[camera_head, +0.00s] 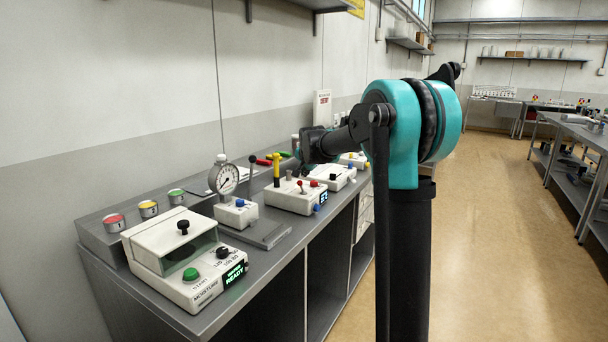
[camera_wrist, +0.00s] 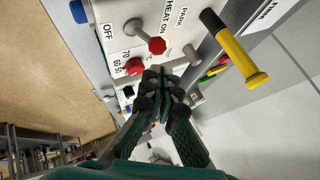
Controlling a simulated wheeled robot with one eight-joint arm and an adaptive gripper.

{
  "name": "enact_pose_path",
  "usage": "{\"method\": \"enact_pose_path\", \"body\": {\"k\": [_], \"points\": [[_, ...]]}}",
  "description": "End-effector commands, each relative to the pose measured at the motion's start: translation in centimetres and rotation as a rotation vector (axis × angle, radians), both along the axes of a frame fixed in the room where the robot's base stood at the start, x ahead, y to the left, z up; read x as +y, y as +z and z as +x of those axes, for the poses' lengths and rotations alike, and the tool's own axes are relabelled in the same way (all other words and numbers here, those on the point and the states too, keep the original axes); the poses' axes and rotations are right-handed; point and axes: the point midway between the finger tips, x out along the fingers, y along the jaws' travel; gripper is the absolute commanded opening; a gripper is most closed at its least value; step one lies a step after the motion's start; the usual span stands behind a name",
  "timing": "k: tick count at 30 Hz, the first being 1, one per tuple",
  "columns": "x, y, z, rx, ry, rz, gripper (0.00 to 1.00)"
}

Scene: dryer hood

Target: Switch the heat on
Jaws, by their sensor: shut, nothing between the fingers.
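The white control box (camera_head: 288,199) stands on the bench with a yellow-and-black lever and red-tipped controls. In the wrist view its panel (camera_wrist: 117,12) reads OFF, HEAT ON and PARK. A red-tipped toggle (camera_wrist: 156,45) rises between the OFF and HEAT ON labels; which way it is thrown I cannot tell. A red knob (camera_wrist: 134,67) sits beside the 50–70 numbers. My gripper (camera_wrist: 163,74) is shut and empty, its tips just below the toggle's red tip in the picture; contact cannot be told. In the head view the fingers are hidden behind my arm.
The yellow-and-black lever (camera_wrist: 235,50) stands close, right of my gripper in the wrist view. Along the bench (camera_head: 277,236) are a moisture analyser (camera_head: 165,246), a dial gauge (camera_head: 224,179) and another white box (camera_head: 333,175). The aisle floor (camera_head: 480,230) is clear.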

Motion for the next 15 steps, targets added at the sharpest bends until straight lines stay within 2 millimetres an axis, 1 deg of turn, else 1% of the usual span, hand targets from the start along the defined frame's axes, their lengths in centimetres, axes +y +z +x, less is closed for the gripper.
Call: {"method": "enact_pose_path", "body": {"k": [4, 7, 11, 12, 15], "points": [[-0.1, 0.3, 0.0, 0.0, 0.0, 0.0, 0.0], [-0.6, 1.1, 0.0, 0.0, 0.0, 0.0, 0.0], [-1.6, 3.0, 0.1, 0.0, 0.0, 0.0, 0.0], [-1.9, 3.8, 0.1, 0.0, 0.0, 0.0, 0.0], [-1.6, 5.3, -1.7, 0.001, 0.003, 0.0, 0.0]]}}
